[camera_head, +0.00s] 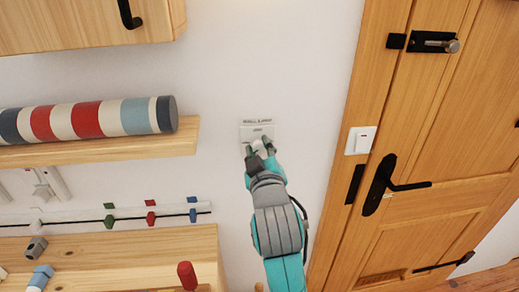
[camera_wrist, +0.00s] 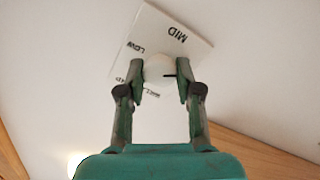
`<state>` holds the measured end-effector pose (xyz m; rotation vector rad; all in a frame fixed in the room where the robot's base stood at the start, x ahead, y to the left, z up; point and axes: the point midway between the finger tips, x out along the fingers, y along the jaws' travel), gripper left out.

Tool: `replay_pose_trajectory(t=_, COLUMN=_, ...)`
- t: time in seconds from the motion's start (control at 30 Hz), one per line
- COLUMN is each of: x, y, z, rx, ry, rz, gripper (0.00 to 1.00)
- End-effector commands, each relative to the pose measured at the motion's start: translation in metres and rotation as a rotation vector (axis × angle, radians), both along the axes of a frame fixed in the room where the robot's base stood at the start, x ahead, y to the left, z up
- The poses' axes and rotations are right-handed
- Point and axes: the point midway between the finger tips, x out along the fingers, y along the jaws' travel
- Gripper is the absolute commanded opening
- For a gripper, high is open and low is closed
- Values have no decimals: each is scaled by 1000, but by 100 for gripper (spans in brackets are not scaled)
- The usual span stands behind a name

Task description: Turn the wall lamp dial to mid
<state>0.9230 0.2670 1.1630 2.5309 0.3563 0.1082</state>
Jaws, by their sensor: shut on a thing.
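The wall lamp dial is a white round knob on a square white plate (camera_head: 257,131) marked "WALL LAMP". In the wrist view the plate (camera_wrist: 190,45) looks tilted, with MID at its top, LOW at upper left and a blurred label at left. My gripper (camera_head: 258,147) reaches up to the plate. In the wrist view my gripper (camera_wrist: 160,72) has its two fingers on either side of the dial (camera_wrist: 158,66), shut on it. A short black mark on the dial lies beside the right finger, away from MID. The fingers hide the dial's sides.
A white light switch (camera_head: 360,141) and a wooden door with a black handle (camera_head: 385,185) are to the right. A wooden shelf (camera_head: 100,150) with a striped roll (camera_head: 88,120) is at left, above a peg rail and desk. The wall around the plate is clear.

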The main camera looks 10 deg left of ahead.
Motion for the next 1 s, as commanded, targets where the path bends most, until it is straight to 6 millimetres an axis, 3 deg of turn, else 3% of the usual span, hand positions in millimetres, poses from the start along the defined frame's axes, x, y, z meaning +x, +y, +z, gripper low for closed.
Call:
replay_pose_trajectory(t=0.6, x=0, y=1, z=-2, rx=-558, ry=-159, rz=0, gripper=0)
replay_pose_trajectory(t=1.0, x=-1, y=2, z=-3, rx=-836, ry=-239, rz=2, gripper=0)
